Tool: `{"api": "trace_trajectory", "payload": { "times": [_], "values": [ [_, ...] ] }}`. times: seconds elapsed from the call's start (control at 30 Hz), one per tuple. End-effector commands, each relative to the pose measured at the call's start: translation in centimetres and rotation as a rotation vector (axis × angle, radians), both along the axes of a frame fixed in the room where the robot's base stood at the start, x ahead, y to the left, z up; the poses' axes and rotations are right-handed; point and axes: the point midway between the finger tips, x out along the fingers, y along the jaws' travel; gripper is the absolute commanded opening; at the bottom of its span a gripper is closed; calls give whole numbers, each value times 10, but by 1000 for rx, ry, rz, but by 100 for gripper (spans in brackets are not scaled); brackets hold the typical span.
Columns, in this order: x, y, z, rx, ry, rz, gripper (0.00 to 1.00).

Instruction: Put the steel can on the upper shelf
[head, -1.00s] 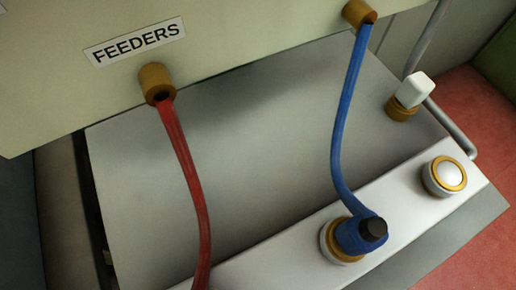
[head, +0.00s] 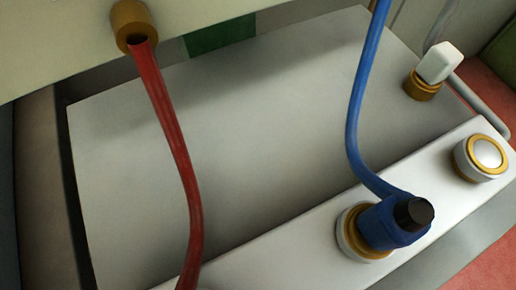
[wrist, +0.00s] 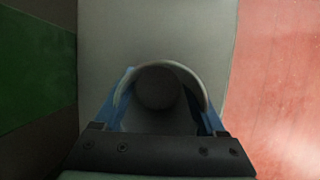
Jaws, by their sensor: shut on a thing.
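In the wrist view, a grey, round, hollow thing, which looks like the steel can (wrist: 192,76), sits between the blue fingers of my gripper (wrist: 165,100). I look down into its open, dark inside. My gripper is shut on it. A pale grey flat surface lies beyond it; I cannot tell whether the can touches that surface. The head view shows neither my gripper nor the can. I cannot make out an upper shelf in either view.
In the head view, a red hose (head: 172,140) and a blue hose (head: 357,110) hang across a broad grey surface (head: 240,130). The blue one ends at a fitting on a white ledge (head: 290,245). A white-topped knob (head: 436,62) and round button (head: 487,153) stand right. Red floor (wrist: 275,90) lies right in the wrist view.

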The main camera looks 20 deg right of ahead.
Motion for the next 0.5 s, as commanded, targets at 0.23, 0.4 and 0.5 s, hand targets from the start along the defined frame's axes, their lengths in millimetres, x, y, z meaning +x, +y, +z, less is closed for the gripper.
{"api": "trace_trajectory", "payload": {
  "times": [0.23,0.4,0.5],
  "values": [
    [0,0,-2,0,-1,0,80],
    [0,0,-2,0,-1,0,100],
    [0,0,-1,0,0,0,100]
  ]
}}
